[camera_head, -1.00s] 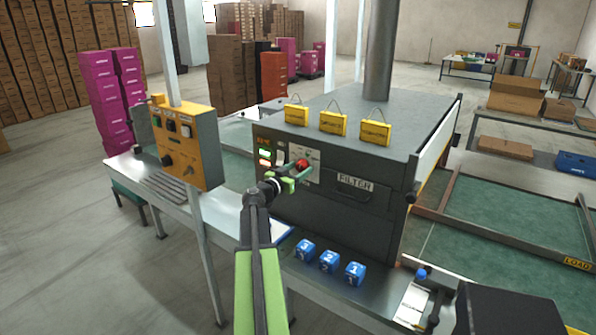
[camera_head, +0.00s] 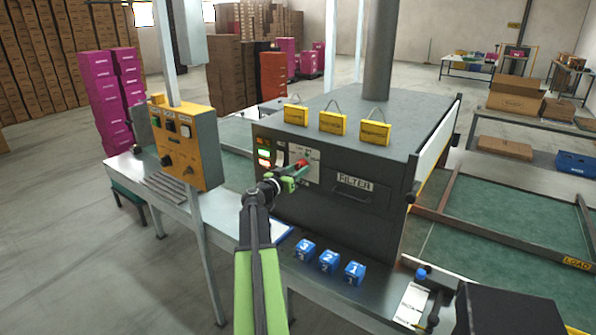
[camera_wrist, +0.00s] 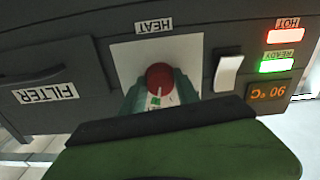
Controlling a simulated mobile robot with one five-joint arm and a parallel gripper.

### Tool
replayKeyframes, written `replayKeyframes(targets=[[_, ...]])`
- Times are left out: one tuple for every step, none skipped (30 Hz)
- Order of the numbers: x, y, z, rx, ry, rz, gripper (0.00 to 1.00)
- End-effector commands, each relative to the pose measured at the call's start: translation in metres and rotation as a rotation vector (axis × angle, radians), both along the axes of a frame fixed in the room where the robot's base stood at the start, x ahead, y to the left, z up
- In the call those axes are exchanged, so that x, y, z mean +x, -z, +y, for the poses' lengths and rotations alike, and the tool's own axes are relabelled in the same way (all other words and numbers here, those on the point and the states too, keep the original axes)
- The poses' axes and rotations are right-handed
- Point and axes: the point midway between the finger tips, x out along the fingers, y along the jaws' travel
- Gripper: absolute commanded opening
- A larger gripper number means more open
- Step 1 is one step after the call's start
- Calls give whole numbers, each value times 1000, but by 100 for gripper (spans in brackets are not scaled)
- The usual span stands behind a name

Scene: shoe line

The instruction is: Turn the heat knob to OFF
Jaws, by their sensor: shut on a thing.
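The red round heat knob (camera_wrist: 160,77) sits on a white plate under a HEAT label (camera_wrist: 153,25) in the wrist view, which is upside down. My gripper (camera_wrist: 162,95) is shut on the knob, one green finger on each side. A pale pointer line on the knob points down in that picture. The small print by the knob is partly covered and too blurred to read. In the head view the knob (camera_head: 301,163) shows at the tips of my gripper (camera_head: 298,171), on the dark oven's front (camera_head: 300,218).
Beside the knob are a white rocker switch (camera_wrist: 228,73), a lit red HOT lamp (camera_wrist: 285,36), a lit green READY lamp (camera_wrist: 278,66) and a 90 °C display (camera_wrist: 269,92). A FILTER handle (camera_head: 352,195) is to the right. Blue numbered cubes (camera_head: 329,261) stand below.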

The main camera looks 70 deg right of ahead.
Motion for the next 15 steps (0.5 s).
replayKeyframes(targets=[[0, 0, 0, 8, 1, 29, 0], [0, 0, 0, 14, 1, 49, 0], [-1, 0, 0, 22, 1, 80, 0], [-1, 0, 0, 29, 1, 105, 0], [-1, 0, 0, 35, 1, 130, 0], [-1, 0, 1, 44, 1, 166, 0], [-1, 0, 0, 52, 1, 193, 0], [-1, 0, 1, 59, 1, 220, 0], [-1, 0, 1, 69, 1, 258, 0], [-1, 0, 1, 76, 1, 285, 0], [-1, 0, 1, 83, 1, 313, 0], [-1, 0, 1, 93, 1, 350, 0], [-1, 0, 1, 100, 1, 378, 0], [-1, 0, 1, 107, 1, 405, 0], [-1, 0, 1, 117, 1, 442, 0]])
